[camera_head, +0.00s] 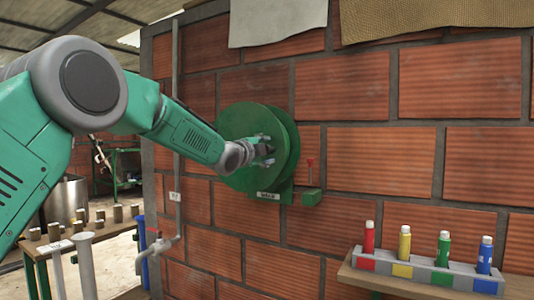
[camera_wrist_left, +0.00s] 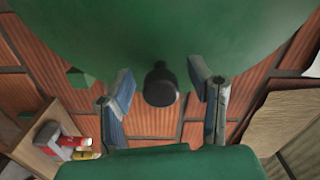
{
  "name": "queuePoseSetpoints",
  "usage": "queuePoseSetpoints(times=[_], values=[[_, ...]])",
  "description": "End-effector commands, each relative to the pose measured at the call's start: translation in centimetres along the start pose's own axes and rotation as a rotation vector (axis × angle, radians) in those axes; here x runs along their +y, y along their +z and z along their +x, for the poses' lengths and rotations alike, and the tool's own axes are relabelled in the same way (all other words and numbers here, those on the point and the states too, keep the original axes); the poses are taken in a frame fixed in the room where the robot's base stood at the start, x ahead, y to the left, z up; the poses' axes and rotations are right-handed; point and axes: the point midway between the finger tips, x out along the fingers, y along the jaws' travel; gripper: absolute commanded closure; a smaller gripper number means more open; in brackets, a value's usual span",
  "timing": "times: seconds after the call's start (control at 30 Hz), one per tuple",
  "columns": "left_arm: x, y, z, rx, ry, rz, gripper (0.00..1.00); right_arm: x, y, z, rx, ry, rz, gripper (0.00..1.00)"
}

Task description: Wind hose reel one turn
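The green round hose reel (camera_head: 248,121) is mounted on the brick wall near the middle of the head view. Its green face also fills the top of the left wrist view (camera_wrist_left: 165,35). A black crank knob (camera_wrist_left: 160,86) stands out at the lower edge of that face. My left gripper (camera_head: 268,149) is in front of the reel and hides part of it. In the left wrist view its two fingers are spread, one on each side of the knob, with gaps between. The knob is hidden in the head view. My right gripper is out of view.
A grey pipe with a tap (camera_head: 152,250) runs down the wall at left. A shelf (camera_head: 385,281) holds a rack (camera_head: 412,273) of several colored bottles at lower right.

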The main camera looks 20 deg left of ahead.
Motion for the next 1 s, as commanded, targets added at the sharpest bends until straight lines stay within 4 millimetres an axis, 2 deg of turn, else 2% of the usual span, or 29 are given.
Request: queuePoseSetpoints(times=[0.27, 0.37, 0.8, 1.0], values=[[0.0, 0.0, -0.6, 0.001, 0.0, 0.001, 0.52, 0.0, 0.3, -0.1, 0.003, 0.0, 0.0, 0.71], [-0.1, -0.1, -1.9, 0.001, 0.0, 0.001, 0.52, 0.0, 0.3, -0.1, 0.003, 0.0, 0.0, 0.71], [0.0, 0.1, -10.0, 0.0, 0.0, 0.0, 0.52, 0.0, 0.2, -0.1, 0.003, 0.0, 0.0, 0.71], [0.2, 0.1, -11.7, 0.0, 0.001, 0.0, 0.52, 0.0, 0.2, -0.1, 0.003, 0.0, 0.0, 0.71]])
